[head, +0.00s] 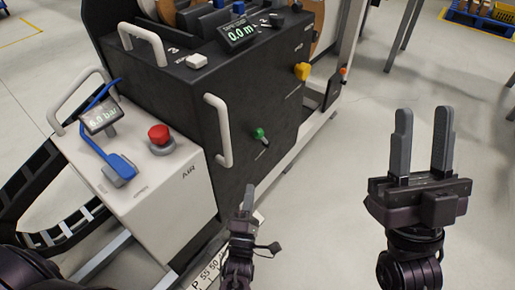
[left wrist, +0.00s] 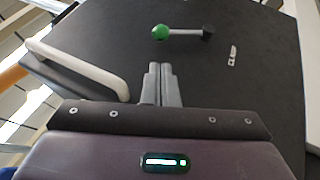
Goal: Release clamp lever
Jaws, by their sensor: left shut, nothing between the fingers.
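The clamp lever, with a green ball knob (head: 259,133) on a metal rod, is on the side of the black machine. In the left wrist view the green knob (left wrist: 161,32) is at the left end of the rod and a black pivot (left wrist: 208,32) at the right. My left gripper (head: 248,191) is below the lever in the head view, shut and empty. In the left wrist view its shut fingertips (left wrist: 160,68) point toward the panel just below the knob, apart from it in the picture. My right gripper (head: 422,112) is open and empty over the floor at the right.
A white handle (head: 218,130) sticks out from the black panel left of the lever. A white air unit (head: 160,185) with a red button (head: 160,138) stands at the left. A yellow knob (head: 302,71) is on the machine. Open floor lies to the right.

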